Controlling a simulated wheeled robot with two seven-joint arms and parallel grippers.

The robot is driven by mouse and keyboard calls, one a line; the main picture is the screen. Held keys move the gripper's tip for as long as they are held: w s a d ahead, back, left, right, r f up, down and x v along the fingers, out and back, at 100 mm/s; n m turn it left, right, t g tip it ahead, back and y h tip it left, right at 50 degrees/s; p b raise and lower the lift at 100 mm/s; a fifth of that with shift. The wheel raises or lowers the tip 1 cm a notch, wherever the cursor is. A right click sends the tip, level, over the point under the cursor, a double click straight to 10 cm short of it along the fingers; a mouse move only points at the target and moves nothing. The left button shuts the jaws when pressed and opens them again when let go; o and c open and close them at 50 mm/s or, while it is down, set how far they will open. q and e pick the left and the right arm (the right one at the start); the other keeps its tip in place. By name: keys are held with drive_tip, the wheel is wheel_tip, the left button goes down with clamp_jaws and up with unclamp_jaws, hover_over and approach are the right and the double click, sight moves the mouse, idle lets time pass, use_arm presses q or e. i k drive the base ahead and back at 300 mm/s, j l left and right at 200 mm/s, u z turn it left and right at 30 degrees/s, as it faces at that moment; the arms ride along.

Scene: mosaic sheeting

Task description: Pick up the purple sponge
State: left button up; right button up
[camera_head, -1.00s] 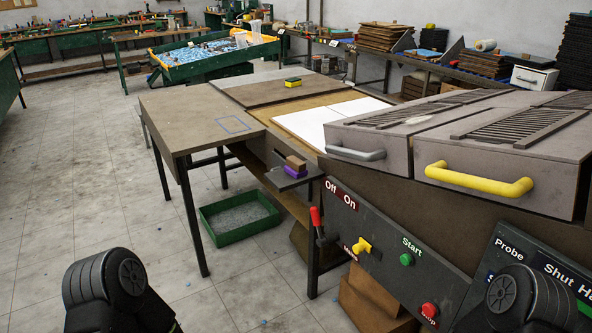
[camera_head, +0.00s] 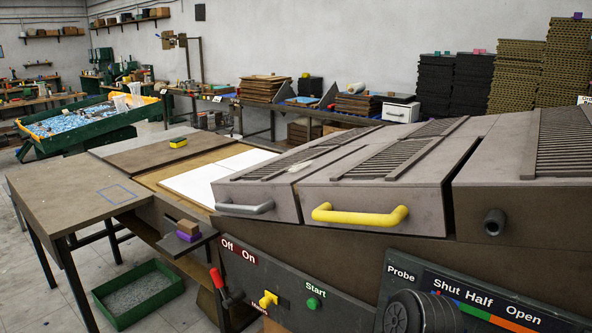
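The purple sponge (camera_head: 188,237) lies on a small dark shelf (camera_head: 203,244) that sticks out at the front of the machine, below the right end of the brown table. A brown block (camera_head: 189,227) sits against it and seems to rest on top or just behind. A yellow sponge with a dark underside (camera_head: 178,142) lies farther back on the brown board. Neither of my grippers shows in the head view.
The brown table (camera_head: 72,188) stands left of the shelf, with a green tray (camera_head: 138,293) on the floor below. A red-handled lever (camera_head: 217,278) and a switch panel (camera_head: 270,285) are close to the shelf. Hooded machine covers with a grey handle (camera_head: 245,208) and a yellow handle (camera_head: 360,215) stand at right.

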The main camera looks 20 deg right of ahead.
sight(190, 231)
drive_tip(key=z, duration=1.05)
drive_tip(key=j+z, duration=0.9)
drive_tip(key=j, duration=0.15)
drive_tip(key=k+j+z, duration=0.1)
drive_tip(key=j+z, duration=0.35)
drive_tip(key=k+j+z, duration=0.15)
drive_tip(key=j+z, duration=0.25)
drive_tip(key=k+j, duration=0.2)
drive_tip(key=j, duration=0.25)
drive_tip(key=k+j+z, duration=0.1)
drive_tip(key=k+j, duration=0.15)
drive_tip(key=j, duration=0.2)
drive_tip(key=k+j, duration=0.2)
drive_tip(key=j, duration=0.25)
drive_tip(key=k+j+z, duration=0.1)
drive_tip(key=k+j, duration=0.15)
drive_tip(key=j, duration=0.15)
drive_tip(key=k+j, duration=0.25)
drive_tip(key=j, duration=0.2)
